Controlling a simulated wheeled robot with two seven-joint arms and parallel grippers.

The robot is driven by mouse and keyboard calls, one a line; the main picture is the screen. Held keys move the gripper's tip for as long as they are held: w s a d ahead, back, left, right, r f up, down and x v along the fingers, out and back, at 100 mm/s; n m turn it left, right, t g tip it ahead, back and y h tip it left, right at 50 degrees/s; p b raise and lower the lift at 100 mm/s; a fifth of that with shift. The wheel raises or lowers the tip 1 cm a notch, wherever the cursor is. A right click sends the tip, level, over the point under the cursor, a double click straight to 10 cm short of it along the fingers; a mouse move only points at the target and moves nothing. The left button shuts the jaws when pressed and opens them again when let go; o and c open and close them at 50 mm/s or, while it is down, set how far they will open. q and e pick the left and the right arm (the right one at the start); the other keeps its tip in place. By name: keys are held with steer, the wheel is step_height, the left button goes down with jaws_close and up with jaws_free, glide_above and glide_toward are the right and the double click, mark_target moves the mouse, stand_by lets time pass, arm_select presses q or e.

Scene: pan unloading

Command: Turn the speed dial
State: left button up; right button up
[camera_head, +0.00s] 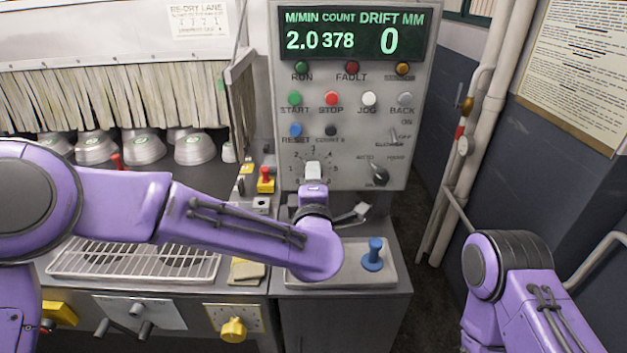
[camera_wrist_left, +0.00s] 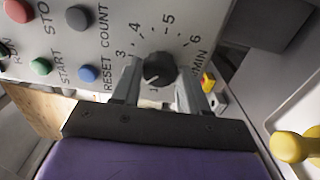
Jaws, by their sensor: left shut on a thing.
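The speed dial (camera_wrist_left: 159,68) is a dark round knob on the grey control panel (camera_head: 393,150), ringed by printed numbers and M/MIN. In the left wrist view it sits between the two grey fingers of my left gripper (camera_wrist_left: 160,82), which is shut on it. In the head view my left gripper (camera_head: 313,172) is at the panel's lower left and hides the knob; part of the number scale shows around it. The display (camera_head: 352,35) reads 2.0 M/MIN, count 378, drift 0. My right arm shows at the lower right, but its gripper is out of view.
Coloured buttons (camera_head: 331,98) sit above the dial. Another black selector knob (camera_head: 377,174) is right of it. Below, a blue-knobbed post (camera_head: 373,252) stands on a tray. A red-topped yellow switch (camera_head: 265,180) is to the left. Pipes (camera_head: 470,130) run along the right wall.

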stand_by(0.4)
arm_select(q)
steer(key=o, duration=1.1)
steer(key=shift+c, duration=0.2)
steer(key=s+b, duration=0.3)
steer(key=s, duration=0.7)
steer(key=shift+s, duration=0.25)
